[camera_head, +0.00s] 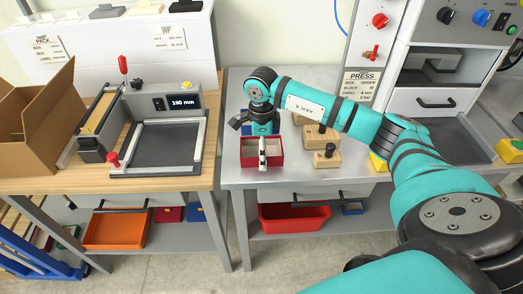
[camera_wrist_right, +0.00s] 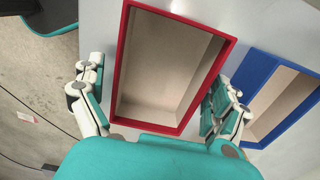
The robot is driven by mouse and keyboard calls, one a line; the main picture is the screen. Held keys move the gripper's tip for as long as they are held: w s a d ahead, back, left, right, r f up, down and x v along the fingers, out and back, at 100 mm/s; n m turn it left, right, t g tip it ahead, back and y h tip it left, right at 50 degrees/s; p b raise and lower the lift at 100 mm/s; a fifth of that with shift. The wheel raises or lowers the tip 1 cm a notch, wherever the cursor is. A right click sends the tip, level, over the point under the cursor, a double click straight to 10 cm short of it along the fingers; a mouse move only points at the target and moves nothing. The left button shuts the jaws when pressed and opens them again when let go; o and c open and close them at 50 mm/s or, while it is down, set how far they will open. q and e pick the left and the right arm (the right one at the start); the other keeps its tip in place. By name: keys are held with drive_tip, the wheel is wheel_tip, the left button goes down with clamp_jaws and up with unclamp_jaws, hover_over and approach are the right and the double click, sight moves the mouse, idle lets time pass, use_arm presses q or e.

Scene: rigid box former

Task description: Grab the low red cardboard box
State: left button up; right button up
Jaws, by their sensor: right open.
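The low red cardboard box (camera_head: 276,158) stands open-topped on the grey metal table, near its front left edge. In the right wrist view the same box (camera_wrist_right: 165,60) shows its red rim and beige inside, and looks empty. My right gripper (camera_head: 262,149) is over the box, pointing down. In the right wrist view my right gripper (camera_wrist_right: 155,80) is open, with one finger on each side of the box. The right finger looks close to the box wall; I cannot tell whether it touches. My left gripper is not in view.
A blue box (camera_wrist_right: 288,105) stands close to the right of the red one in the wrist view. Wooden blocks with black knobs (camera_head: 326,157) stand right of the red box. A press (camera_head: 440,100) is further right. A wooden bench (camera_head: 180,172) with a sizing frame stands left, across a gap.

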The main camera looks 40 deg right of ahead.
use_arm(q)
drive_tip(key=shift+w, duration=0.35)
use_arm(e)
drive_tip(key=c, duration=1.1)
